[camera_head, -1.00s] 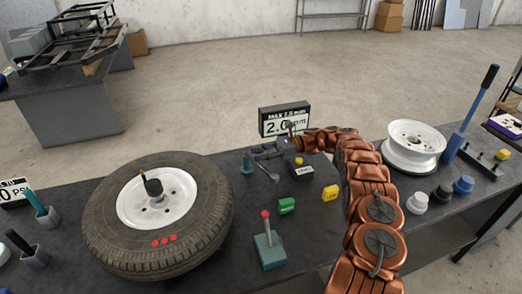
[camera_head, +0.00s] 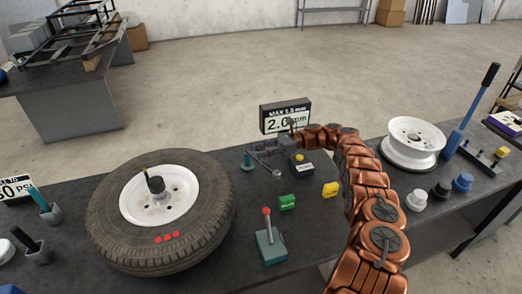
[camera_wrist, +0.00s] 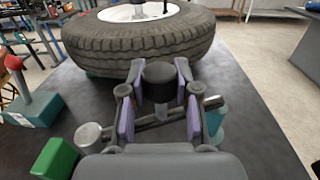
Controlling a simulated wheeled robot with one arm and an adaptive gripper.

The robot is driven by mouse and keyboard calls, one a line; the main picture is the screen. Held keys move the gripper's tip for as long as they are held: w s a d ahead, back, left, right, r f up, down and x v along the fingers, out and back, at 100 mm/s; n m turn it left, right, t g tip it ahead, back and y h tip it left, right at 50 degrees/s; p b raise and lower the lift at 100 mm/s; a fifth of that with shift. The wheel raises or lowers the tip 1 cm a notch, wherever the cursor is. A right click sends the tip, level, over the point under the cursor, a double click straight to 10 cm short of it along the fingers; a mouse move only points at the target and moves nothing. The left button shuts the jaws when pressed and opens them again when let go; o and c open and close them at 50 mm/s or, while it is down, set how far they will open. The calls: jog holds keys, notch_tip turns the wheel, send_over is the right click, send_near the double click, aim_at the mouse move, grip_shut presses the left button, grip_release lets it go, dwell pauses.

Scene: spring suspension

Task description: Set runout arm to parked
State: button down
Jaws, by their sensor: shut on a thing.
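The runout arm (camera_head: 266,165) is a thin dark bar running from a teal post (camera_head: 247,162) to a grey round end (camera_head: 278,173), between the tire and a small black box. In the wrist view the bar (camera_wrist: 150,124) crosses under my gripper, with the grey end (camera_wrist: 89,135) at left and the teal post (camera_wrist: 215,117) at right. My gripper (camera_wrist: 160,82) is shut on the arm's black round knob (camera_wrist: 160,73), which sits between the purple-padded fingers. In the head view my gripper is small and partly hides the arm.
The tire (camera_head: 105,225) on its white wheel stands close to the left. A display (camera_head: 285,118) reading about 2.0 stands behind.

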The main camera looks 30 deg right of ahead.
jog(key=c, duration=0.8)
grip_release()
jog(key=shift+r, duration=0.1)
notch_tip(320, 180, up, 10)
jog(key=shift+f, duration=0.1)
